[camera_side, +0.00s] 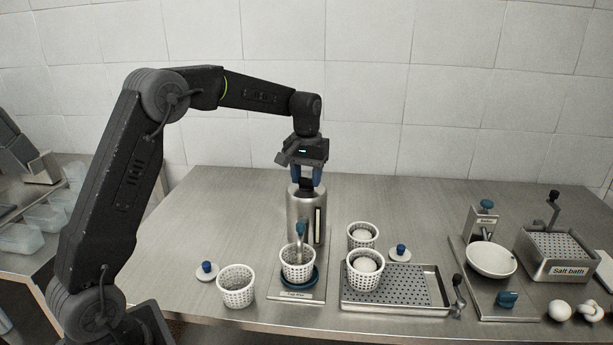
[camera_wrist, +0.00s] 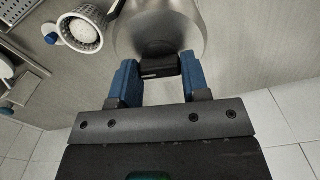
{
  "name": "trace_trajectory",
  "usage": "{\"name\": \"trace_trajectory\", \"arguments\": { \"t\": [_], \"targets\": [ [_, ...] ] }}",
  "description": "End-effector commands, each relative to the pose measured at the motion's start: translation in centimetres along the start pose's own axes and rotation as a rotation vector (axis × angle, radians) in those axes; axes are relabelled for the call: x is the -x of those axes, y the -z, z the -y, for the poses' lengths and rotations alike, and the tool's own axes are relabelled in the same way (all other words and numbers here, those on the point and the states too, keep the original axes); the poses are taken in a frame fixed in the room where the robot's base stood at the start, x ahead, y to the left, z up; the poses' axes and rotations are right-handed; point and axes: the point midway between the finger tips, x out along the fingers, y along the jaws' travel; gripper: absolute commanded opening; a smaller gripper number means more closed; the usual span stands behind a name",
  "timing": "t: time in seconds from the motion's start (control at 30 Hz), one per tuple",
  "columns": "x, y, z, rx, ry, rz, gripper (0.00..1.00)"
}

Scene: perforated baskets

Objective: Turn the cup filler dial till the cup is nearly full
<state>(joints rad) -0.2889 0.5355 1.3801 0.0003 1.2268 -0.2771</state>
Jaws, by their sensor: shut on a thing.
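The cup filler (camera_side: 303,209) is a steel cylinder with a pale level strip on its front, a blue-tipped spout and a label on its base plate. My gripper (camera_side: 306,180) is above it, with its blue fingers shut on the black dial (camera_wrist: 159,66) on its top. The dial shows between the fingers (camera_wrist: 159,78) in the wrist view. A white perforated cup (camera_side: 297,262) stands upright on the blue round pad (camera_side: 301,281) under the spout. I cannot make out the level inside this cup.
An empty-looking white basket (camera_side: 236,287) and a blue-knobbed lid (camera_side: 207,271) stand to the left. Two baskets with white balls (camera_side: 366,272) are by a perforated tray (camera_side: 408,290) on the right. A white bowl (camera_side: 490,259) and salt bath (camera_side: 557,252) are farther right.

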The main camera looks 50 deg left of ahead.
Motion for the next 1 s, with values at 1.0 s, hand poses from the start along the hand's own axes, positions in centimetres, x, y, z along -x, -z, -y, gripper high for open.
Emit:
{"name": "trace_trajectory", "arguments": {
  "t": [1.0],
  "targets": [
    [0.18,0.07,-0.03,-0.935,-0.001,-0.005,0.19]
  ]
}}
